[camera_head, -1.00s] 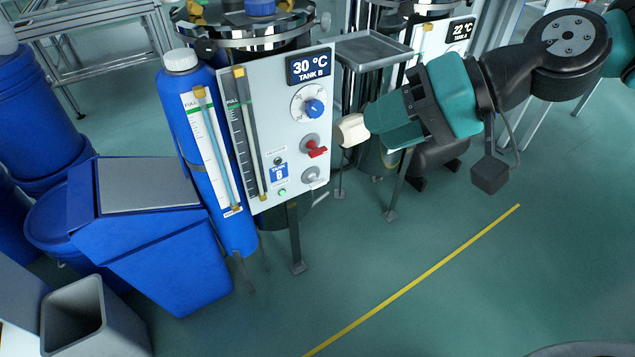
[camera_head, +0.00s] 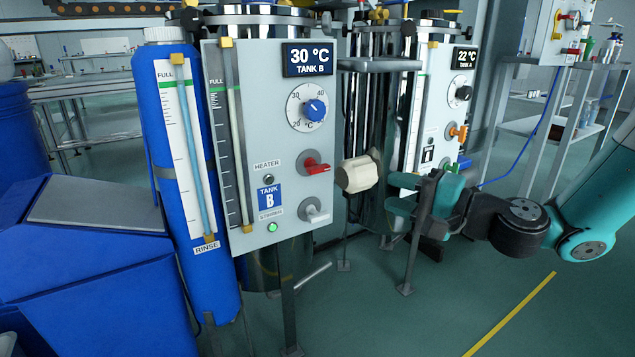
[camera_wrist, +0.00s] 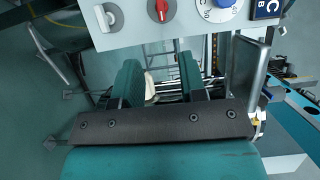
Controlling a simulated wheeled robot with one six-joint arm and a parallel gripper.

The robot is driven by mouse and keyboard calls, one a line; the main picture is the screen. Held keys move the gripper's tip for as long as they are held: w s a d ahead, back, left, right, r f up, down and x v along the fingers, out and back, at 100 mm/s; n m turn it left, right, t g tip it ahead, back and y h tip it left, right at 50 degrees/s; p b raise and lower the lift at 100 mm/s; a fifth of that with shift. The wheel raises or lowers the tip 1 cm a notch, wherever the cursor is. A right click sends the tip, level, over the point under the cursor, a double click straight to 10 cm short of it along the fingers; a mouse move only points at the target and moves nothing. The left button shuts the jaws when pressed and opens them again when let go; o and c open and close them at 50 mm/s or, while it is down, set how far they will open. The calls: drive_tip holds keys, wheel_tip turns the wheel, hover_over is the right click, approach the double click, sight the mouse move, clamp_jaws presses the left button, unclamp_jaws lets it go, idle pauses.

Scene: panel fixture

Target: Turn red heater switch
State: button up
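The red heater switch (camera_head: 316,167) sits on the white Tank B panel (camera_head: 240,140), with its handle lying sideways and pointing right. The lamp (camera_head: 269,180) under the HEATER label looks dark. In the wrist view the red switch (camera_wrist: 161,10) is at the top edge, beyond the fingers. My gripper (camera_head: 393,193) is right of the panel, slightly lower than the switch and apart from it. In the wrist view my gripper (camera_wrist: 158,72) has its two teal fingers spread. A pale object shows in the gap; I cannot tell its depth.
A blue dial (camera_head: 316,110) is above the red switch and a grey stirrer switch (camera_head: 316,211) below it, with a lit green lamp (camera_head: 272,227). A cream cylinder (camera_head: 357,174) stands between panel and gripper. A metal tray (camera_head: 379,65) juts out above. Tank A panel (camera_head: 434,100) is behind.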

sight(322, 171)
drive_tip(key=b+x, duration=0.2)
drive_tip(key=x, duration=1.3)
drive_tip(key=shift+a+b, duration=0.2)
drive_tip(key=shift+b, duration=0.2)
drive_tip(key=shift+w+a, duration=0.3)
drive_tip(key=shift+a, duration=0.2)
clamp_jaws()
drive_tip(key=shift+a, duration=0.15)
